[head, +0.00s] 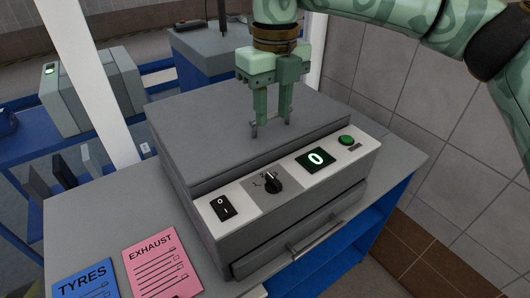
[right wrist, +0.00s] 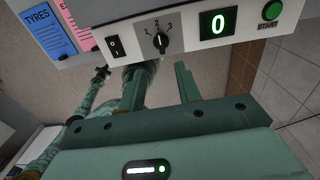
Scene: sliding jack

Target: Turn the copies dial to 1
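The copies dial (head: 272,183) is a small black knob on the sloped light front panel of a grey machine (head: 250,140). In the right wrist view the dial (right wrist: 161,41) has the marks 1, 2 and 3 around its top; its exact setting is hard to read. A display (head: 316,159) beside it reads a green 0. My right gripper (head: 271,127) points down above the machine's top, behind the panel and apart from the dial. Its two fingers are spread with nothing between them. My left gripper does not show in the head view.
A black rocker switch (head: 222,207) lies left of the dial, and a green START button (head: 346,140) lies right of the display. Blue TYRES (head: 84,281) and pink EXHAUST (head: 161,262) sheets lie on the bench at left. A tiled wall stands at right.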

